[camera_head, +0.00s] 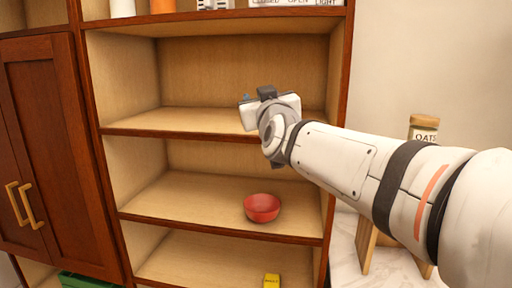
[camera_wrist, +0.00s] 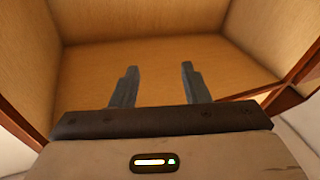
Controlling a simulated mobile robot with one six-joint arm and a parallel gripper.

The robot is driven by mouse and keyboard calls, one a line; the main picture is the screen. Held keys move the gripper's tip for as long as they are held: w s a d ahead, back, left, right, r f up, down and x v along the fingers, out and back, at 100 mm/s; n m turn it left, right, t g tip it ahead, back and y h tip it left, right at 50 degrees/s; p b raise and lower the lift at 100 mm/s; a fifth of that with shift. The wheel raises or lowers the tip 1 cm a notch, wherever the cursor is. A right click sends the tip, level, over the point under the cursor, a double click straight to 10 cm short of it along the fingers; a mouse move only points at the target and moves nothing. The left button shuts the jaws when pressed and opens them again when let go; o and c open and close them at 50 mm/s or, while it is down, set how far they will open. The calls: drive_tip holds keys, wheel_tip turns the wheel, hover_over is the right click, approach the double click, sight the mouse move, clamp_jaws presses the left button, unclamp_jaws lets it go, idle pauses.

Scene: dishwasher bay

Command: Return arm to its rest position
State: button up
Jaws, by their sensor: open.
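My arm reaches in from the right of the head view, and my gripper shows in the wrist view (camera_wrist: 158,72) with its two grey fingers apart and nothing between them. It faces the inside of a wooden compartment of the shelf unit (camera_head: 227,125). In the head view the wrist stands in front of the upper open compartment, and the fingers are mostly hidden behind it. A red bowl (camera_head: 262,208) sits upright on the shelf below, apart from the gripper.
A yellow item (camera_head: 271,281) lies on the lowest visible shelf. A cabinet door (camera_head: 38,150) with brass handles is shut at left. An oats jar (camera_head: 424,130) stands at right near a marble counter (camera_head: 345,255). Several items stand on the top shelf.

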drive_tip(key=s+d+f+g, duration=0.2)
drive_tip(key=f+g, duration=0.1)
drive_tip(key=f, duration=0.3)
drive_tip(key=s+d+f+g, duration=0.2)
drive_tip(key=f, duration=0.5)
drive_tip(key=s+d+f+m+g+h, duration=0.2)
drive_tip(key=s+d+f+g, duration=0.3)
drive_tip(key=s+f, duration=0.6)
drive_tip(key=s+d+f+m+g+h, duration=0.2)
drive_tip(key=s+d+f+g, duration=0.3)
drive_tip(key=s+f, duration=0.6)
wheel_tip(320, 180, down, 2)
drive_tip(key=shift+s+f+m+g, duration=0.1)
drive_tip(key=shift+s+m+g, duration=0.25)
drive_tip(key=shift+g, duration=0.35)
drive_tip(key=shift+d, duration=0.1)
